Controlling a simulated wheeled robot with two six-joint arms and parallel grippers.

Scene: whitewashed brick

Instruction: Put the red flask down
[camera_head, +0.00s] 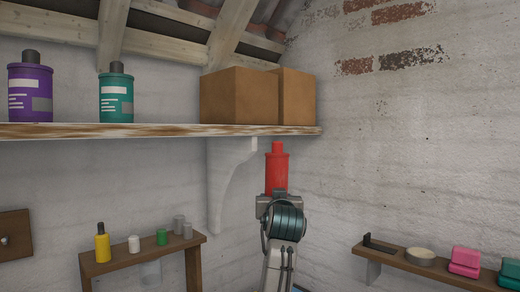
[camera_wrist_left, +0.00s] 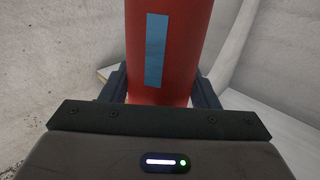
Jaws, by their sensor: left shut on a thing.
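The red flask (camera_head: 277,168) is upright in the head view, below the right end of the long shelf (camera_head: 150,131). My left gripper (camera_head: 278,192) is shut around the lower part of the flask and holds it in the air. In the left wrist view the red flask (camera_wrist_left: 169,45), with a blue strip on its side, stands between the two dark fingers of my left gripper (camera_wrist_left: 163,88). The flask's base is hidden behind the gripper body. My right gripper is in neither view.
The long shelf carries a purple flask (camera_head: 30,92), a teal flask (camera_head: 116,97) and cardboard boxes (camera_head: 240,96). A small wooden stand (camera_head: 150,255) holds a yellow bottle (camera_head: 102,245) and small containers. A low shelf (camera_head: 400,260) at right holds a round dish (camera_head: 420,256) and pink blocks (camera_head: 465,262).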

